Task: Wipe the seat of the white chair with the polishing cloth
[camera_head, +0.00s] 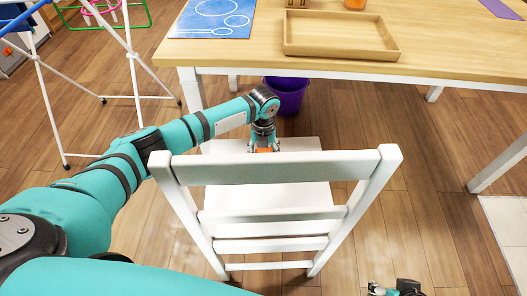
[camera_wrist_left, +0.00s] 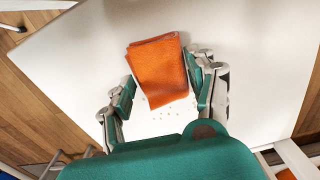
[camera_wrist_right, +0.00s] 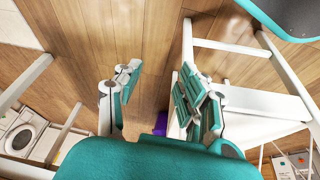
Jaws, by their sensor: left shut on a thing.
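The white chair (camera_head: 362,195) stands with its backrest toward me, and its seat (camera_head: 260,196) shows between the slats. My left gripper (camera_head: 264,146) is over the far part of the seat, behind the top rail. It is shut on the folded orange polishing cloth (camera_wrist_left: 158,72), seen between the fingers in the left wrist view. I cannot tell whether the cloth touches the seat. Small crumbs (camera_wrist_left: 168,114) lie on the white seat by the cloth's edge. My right gripper (camera_wrist_right: 158,92) is open and empty, low beside the chair; part of it shows at the bottom of the head view.
A wooden table (camera_head: 450,50) with a wooden tray (camera_head: 340,52) and a blue sheet (camera_head: 213,18) stands beyond the chair. A purple bucket (camera_head: 288,94) is under it. A white drying rack (camera_head: 135,75) stands at the left.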

